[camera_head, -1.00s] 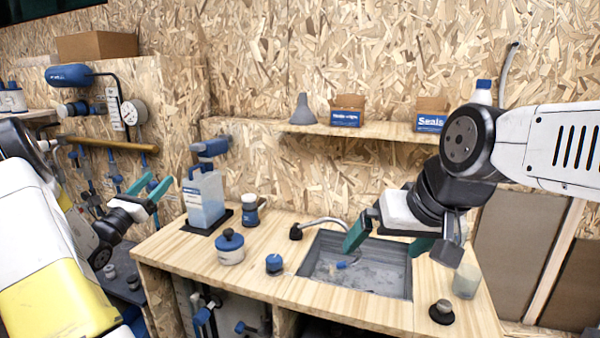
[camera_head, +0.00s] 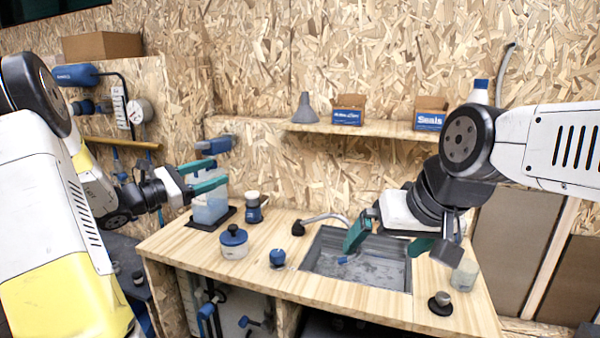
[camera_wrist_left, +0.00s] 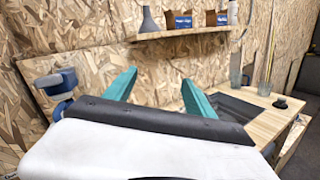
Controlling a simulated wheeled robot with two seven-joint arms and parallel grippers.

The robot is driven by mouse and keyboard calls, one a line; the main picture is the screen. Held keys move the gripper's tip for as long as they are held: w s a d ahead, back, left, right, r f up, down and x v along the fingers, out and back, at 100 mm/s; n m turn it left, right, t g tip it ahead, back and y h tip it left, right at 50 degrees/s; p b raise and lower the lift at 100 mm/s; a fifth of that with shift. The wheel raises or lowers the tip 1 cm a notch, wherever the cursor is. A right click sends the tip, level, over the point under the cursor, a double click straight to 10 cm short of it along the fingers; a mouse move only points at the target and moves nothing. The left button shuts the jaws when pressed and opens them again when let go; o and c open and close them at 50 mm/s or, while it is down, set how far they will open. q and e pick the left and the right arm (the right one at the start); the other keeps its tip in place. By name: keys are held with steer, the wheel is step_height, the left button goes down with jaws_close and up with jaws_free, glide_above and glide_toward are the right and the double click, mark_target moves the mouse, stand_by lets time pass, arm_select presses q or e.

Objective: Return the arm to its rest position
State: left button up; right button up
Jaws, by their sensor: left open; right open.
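My left gripper (camera_head: 212,175) is open and empty, with its teal fingers apart.
A shelf (camera_head: 380,130) with a grey funnel (camera_head: 304,108) and two boxes is on the wall behind.

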arm_select(q)
steer(key=s+d+m+g+y, duration=0.3)
steer(key=s+d+m+g, duration=0.7)
steer(key=s+d, duration=0.55)
steer(key=s+a+m+t+y, duration=0.1)
steer(key=s+a+m+y, duration=0.2)
steer(key=s+m, duration=0.3)
steer(key=s+a+f+m+t+y, duration=0.1)
steer(key=s+a+m+t+y, duration=0.1)
steer(key=s+m+y, duration=0.3)
steer(key=shift+s+a+f+m+y, duration=0.15)
steer(key=shift+s+a+m+y, duration=0.25)
steer(key=shift+s+m, duration=0.95)
steer(key=shift+s+n, duration=0.25)
